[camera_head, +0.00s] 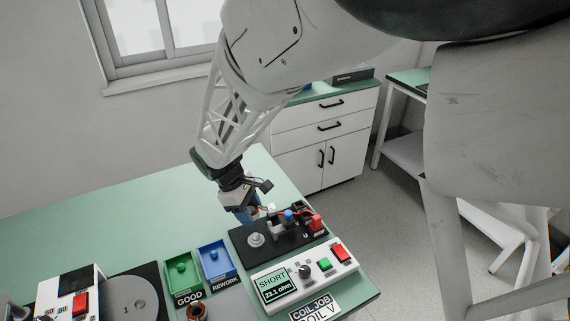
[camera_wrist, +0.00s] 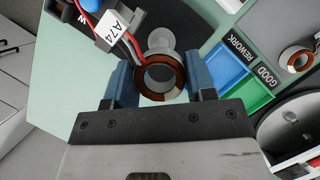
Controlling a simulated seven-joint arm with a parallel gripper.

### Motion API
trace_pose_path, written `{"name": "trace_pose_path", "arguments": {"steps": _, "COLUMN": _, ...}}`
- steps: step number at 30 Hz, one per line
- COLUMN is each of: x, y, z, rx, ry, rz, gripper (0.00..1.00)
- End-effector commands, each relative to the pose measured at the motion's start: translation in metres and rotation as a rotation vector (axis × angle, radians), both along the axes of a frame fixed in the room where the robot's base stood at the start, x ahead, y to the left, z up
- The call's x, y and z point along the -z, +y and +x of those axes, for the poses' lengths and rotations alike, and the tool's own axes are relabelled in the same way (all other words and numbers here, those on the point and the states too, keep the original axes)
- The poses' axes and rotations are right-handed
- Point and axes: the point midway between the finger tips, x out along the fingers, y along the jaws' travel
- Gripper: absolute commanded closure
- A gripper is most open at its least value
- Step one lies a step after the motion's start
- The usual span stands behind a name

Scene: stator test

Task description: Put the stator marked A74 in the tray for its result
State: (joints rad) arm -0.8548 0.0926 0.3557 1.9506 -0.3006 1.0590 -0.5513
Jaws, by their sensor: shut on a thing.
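My gripper (camera_head: 245,212) is over the far edge of the black test fixture (camera_head: 246,239). In the wrist view my gripper's blue fingers (camera_wrist: 160,82) are shut on a stator (camera_wrist: 161,71), a ring with copper windings. Red and white wires run from it to a grey block beside a white label reading A74 (camera_wrist: 119,25). I cannot tell whether the wires are still clamped in the fixture. The fixture's round post (camera_wrist: 160,39) shows bare beyond the stator. The green GOOD tray (camera_head: 183,270) and blue REWORK tray (camera_head: 215,259) look empty of stators. The tester screen (camera_head: 273,285) reads SHORT, 23.1 ohm.
Another copper stator (camera_head: 197,311) lies near the front edge, before the GOOD tray. A grey turntable (camera_head: 128,299) and a box with a red button (camera_head: 80,302) stand at left. A COIL JOB card (camera_head: 314,306) lies before the tester. The back left of the green table is clear.

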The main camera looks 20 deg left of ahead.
Motion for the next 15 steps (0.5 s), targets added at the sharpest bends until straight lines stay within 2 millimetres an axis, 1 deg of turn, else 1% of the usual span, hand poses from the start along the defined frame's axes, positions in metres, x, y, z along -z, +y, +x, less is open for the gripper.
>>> {"name": "trace_pose_path", "arguments": {"steps": 8, "x": 0.012, "y": 0.017, "z": -0.017, "rx": 0.301, "ry": 0.002, "rz": -0.002, "gripper": 0.81}}
{"name": "trace_pose_path", "arguments": {"steps": 15, "x": 0.022, "y": 0.039, "z": -0.036, "rx": 0.656, "ry": 0.003, "rz": -0.001, "gripper": 0.81}}
